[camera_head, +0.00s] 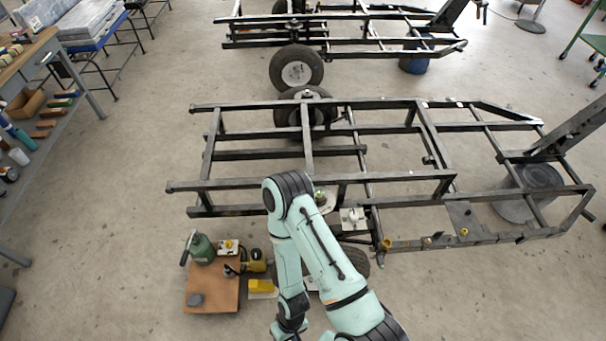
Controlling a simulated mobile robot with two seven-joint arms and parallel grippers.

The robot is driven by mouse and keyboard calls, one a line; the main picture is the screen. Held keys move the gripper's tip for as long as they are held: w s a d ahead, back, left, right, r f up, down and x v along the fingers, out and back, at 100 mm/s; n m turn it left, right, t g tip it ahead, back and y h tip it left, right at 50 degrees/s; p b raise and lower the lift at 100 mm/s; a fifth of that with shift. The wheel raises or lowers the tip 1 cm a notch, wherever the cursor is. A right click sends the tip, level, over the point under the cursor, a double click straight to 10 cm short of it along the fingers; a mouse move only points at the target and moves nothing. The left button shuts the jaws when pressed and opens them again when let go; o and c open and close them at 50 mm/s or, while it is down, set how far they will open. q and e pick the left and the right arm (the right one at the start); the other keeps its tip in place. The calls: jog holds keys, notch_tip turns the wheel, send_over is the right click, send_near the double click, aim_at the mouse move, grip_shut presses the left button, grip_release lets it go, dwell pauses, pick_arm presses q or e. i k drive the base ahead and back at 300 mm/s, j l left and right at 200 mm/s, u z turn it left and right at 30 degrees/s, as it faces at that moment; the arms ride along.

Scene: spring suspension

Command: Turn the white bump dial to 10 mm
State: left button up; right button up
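A small pale box with a whitish knob (352,217) sits by the near rail of the trailer frame, just right of my arm. It may be the white bump dial; its setting and any markings are too small to read. Another small white box with a yellow knob (228,247) stands on the brown board at the lower left. One mint-green arm of mine rises from the bottom edge, bends at a dark elbow and runs back down. Its wrist is at the bottom edge, and its gripper is out of view. My other arm and gripper do not show.
The black trailer frame (400,181) spans the middle, with a wheel (355,262) partly behind my arm. A workbench (30,58) stands at left; the lower-right floor is clear.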

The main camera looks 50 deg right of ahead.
aim_at(354, 216)
jog(key=z, duration=2.45)
